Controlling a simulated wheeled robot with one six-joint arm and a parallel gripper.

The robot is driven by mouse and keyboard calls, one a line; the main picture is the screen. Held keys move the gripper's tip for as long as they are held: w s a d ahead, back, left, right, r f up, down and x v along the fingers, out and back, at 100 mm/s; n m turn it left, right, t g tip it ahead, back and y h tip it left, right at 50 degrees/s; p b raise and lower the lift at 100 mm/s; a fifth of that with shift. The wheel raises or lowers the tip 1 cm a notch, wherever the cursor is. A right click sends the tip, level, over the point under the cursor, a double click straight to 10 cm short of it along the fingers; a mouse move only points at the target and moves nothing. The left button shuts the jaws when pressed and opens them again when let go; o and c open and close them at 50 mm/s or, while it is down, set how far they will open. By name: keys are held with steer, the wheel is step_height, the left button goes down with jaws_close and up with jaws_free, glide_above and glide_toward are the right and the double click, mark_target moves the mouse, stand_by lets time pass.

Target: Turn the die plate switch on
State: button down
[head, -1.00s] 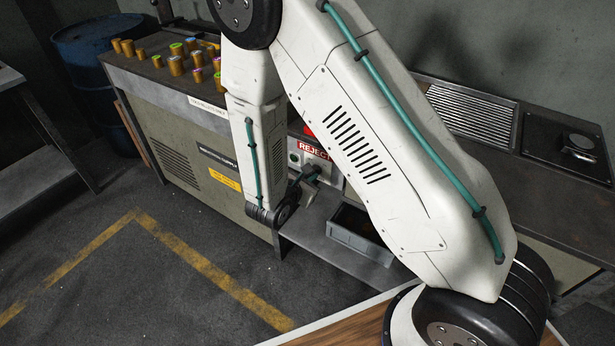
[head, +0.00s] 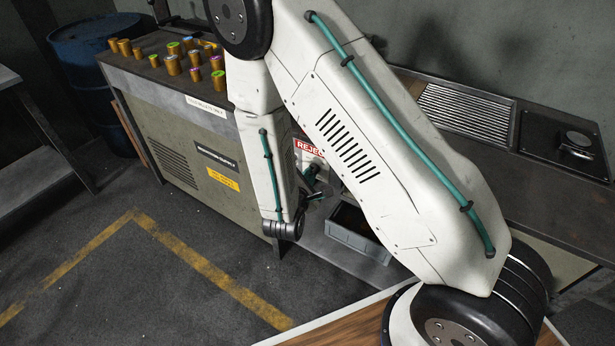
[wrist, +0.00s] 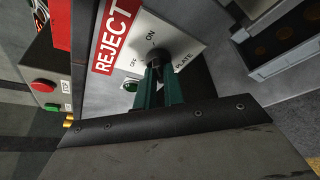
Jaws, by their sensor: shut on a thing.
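The die plate switch shows in the wrist view as a dark knob (wrist: 154,62) on a pale label plate (wrist: 183,46) marked ON, OFF and PLATE. My gripper (wrist: 158,84) has its two teal fingers closed about the knob. The fingers cover part of the knob, so I cannot tell which mark it points to. In the head view my gripper (head: 312,181) is at the front of the cabinet below the REJECT sign, and my arm hides much of that panel.
The red REJECT sign (wrist: 115,36) is beside the switch plate. A green lamp or button (wrist: 131,87) sits near the fingers. A red button (wrist: 43,86) is at left. A grey bin (head: 357,235) stands on the shelf below. Several brass billets (head: 172,65) stand on the cabinet top.

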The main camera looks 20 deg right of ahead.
steer(key=shift+d, duration=0.1)
steer(key=c, duration=1.5)
jaws_free()
steer(key=shift+s, duration=0.1)
steer(key=v, duration=0.7)
steer(key=shift+s+a, duration=0.2)
steer(key=shift+a, duration=0.1)
steer(key=shift+r, duration=0.1)
